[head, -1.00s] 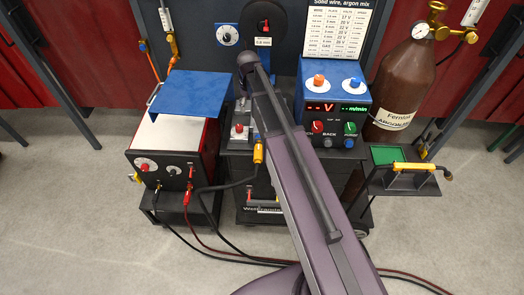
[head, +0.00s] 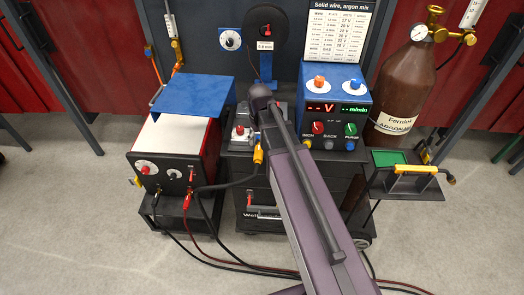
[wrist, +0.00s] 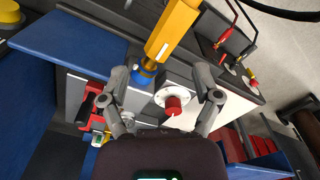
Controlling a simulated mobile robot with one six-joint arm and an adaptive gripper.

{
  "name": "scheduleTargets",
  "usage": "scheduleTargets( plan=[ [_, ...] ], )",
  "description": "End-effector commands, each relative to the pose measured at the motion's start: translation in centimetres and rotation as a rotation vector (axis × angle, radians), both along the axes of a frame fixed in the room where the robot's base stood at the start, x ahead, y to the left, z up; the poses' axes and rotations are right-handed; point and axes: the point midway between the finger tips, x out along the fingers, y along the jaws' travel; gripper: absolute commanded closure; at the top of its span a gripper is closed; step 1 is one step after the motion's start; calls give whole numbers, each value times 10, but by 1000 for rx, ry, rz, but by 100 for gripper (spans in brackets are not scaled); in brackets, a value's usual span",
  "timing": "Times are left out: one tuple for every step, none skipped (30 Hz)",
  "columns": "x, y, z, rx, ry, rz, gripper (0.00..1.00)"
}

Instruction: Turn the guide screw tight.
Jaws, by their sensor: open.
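In the wrist view, a red knob (wrist: 173,105) on a round white disc (wrist: 173,92) shows between my two spread fingers. My gripper (wrist: 163,88) is open, with nothing held between its fingertips. A thick yellow cylinder (wrist: 172,30) with a blue end lies just beyond the fingertips. In the head view, a red knob (head: 239,130) tops a small grey unit beside my arm, and a yellow connector (head: 258,155) sits below it. My wrist hides the fingers there. No part is marked as the guide screw, so I cannot tell for certain which it is.
A blue control box (head: 333,105) with knobs stands right of my arm. A red-sided machine (head: 160,160) with cables stands left. A brown gas cylinder (head: 405,90) and a small side tray (head: 415,190) are at right. Open floor lies in front.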

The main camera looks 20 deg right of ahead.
Motion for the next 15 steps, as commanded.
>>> scheduleTargets(
  plan=[
    [-6, 0, -4, 0, 0, -9, 19],
    [-8, 0, -5, 0, 0, -14, 19],
    [-10, 0, -6, 0, 0, -19, 19],
    [-12, 0, -6, 0, 0, -23, 19],
    [-13, 0, -7, 0, 0, -27, 19],
    [-15, 0, -7, 0, 0, -31, 19],
    [-16, 0, -8, 0, 0, -34, 19],
    [-17, 0, -8, 0, 0, -37, 19],
    [-18, 0, -9, 0, 0, -40, 19],
    [-18, 0, -9, 0, 0, -41, 19],
    [-18, 0, -9, 0, 0, -42, 19],
    [-19, 0, -9, 0, 0, -43, 19],
    [-19, 0, -9, 0, 0, -44, 19],
    [-19, 0, -9, 0, 0, -44, 19],
    [-19, 0, -9, 0, 0, -44, 19]
  ],
)
